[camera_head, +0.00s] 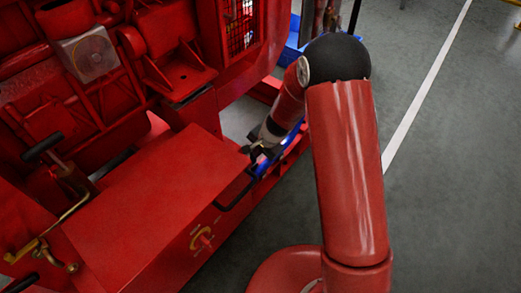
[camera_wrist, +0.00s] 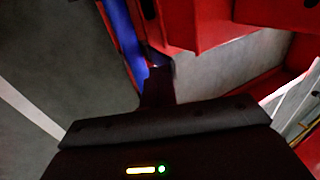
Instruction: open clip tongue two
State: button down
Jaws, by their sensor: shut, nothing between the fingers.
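My gripper (camera_head: 258,153) is at the right end of the red box (camera_head: 150,200), close to its edge and beside a blue part (camera_head: 264,166). In the wrist view my dark gripper fingers (camera_wrist: 158,65) are together and empty, next to the blue strip (camera_wrist: 124,35) and a red edge. I cannot make out clip tongue two. It is too small or hidden behind the fingers, and I cannot tell whether they touch it.
A black handle (camera_head: 236,190) sticks out from the box's side, with a red knob on a yellow plate (camera_head: 202,238) below it. The red engine (camera_head: 130,60) stands behind. Grey floor (camera_head: 450,170) with a white line is clear at right.

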jog(key=shift+w+a+r+g+h+p, duration=0.25)
jog(key=shift+w+a+p, duration=0.3)
jog(key=shift+p, duration=1)
jog(key=shift+s+f, duration=0.1)
jog(key=shift+f, duration=0.1)
